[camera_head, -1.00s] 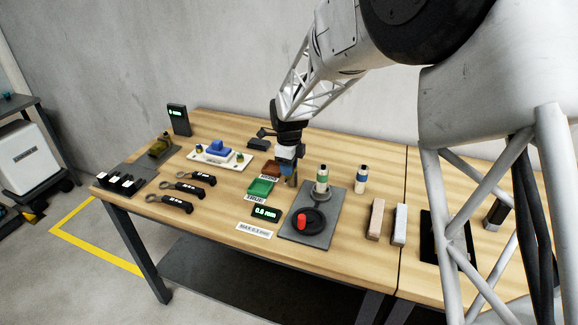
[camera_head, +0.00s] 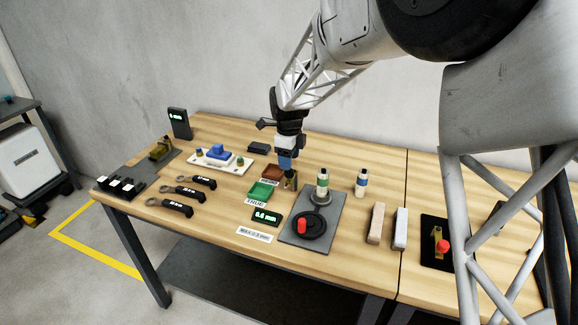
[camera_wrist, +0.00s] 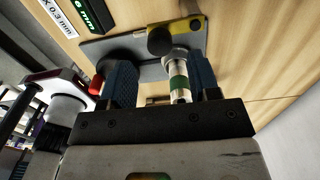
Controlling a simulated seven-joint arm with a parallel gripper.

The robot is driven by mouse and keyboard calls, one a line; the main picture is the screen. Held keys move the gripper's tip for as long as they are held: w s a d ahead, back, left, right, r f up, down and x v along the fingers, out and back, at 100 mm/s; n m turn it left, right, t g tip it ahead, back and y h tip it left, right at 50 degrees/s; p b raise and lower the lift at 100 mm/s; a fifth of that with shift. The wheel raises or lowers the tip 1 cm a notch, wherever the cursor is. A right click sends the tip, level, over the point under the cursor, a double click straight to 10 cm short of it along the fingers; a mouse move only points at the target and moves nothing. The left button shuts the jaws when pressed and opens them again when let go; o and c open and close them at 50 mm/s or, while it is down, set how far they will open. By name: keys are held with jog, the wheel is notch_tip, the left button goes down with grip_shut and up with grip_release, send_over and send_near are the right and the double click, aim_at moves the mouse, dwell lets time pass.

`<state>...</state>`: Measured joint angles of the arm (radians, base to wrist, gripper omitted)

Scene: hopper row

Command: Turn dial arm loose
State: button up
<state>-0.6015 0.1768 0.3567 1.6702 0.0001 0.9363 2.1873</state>
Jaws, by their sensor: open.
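A brass block with a black part (camera_head: 291,181) stands at the back left corner of the grey plate (camera_head: 322,226). I take it for the dial arm's mount, but cannot tell the arm's exact shape. In the wrist view a yellow piece with a black arm (camera_wrist: 161,40) lies beyond the fingertips. My gripper (camera_head: 287,170) points down, open, close over the brass block; contact is unclear. In the wrist view my blue fingers (camera_wrist: 160,68) are apart. A black wheel with a red knob (camera_head: 302,226) sits at the plate's front, partly hidden by a finger in the wrist view.
A green-banded bottle (camera_head: 323,183) stands on a grey disc right of my gripper, a blue-banded bottle (camera_head: 361,182) farther right. Left are a green tray (camera_head: 261,191), a brown tray (camera_head: 272,172) and a display (camera_head: 267,217). Two blocks (camera_head: 377,222) stand right of the plate.

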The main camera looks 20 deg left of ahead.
jog(key=shift+r, duration=1.6)
jog(key=shift+d+r, duration=0.15)
jog(key=shift+d, duration=0.05)
jog(key=s+d+r+n, duration=0.3)
jog(key=s+d+r, duration=0.1)
jog(key=d, duration=0.5)
jog(key=s+d+r+n+t, duration=0.1)
jog(key=s+d+r+n, duration=0.25)
jog(key=d, duration=0.65)
jog(key=s+d+r+n, duration=0.2)
jog(key=s+d+r, duration=0.25)
jog(key=d, duration=0.45)
jog(key=s+d+f+n, duration=0.1)
jog(key=s+d+n, duration=0.3)
jog(key=s+d, duration=0.4)
jog(key=s+d+f+n+t, duration=0.1)
jog(key=s+d+n, duration=0.4)
jog(key=s, duration=1.2)
jog(key=d+f, duration=0.1)
jog(key=d, duration=0.3)
jog(key=shift+d+t, duration=0.3)
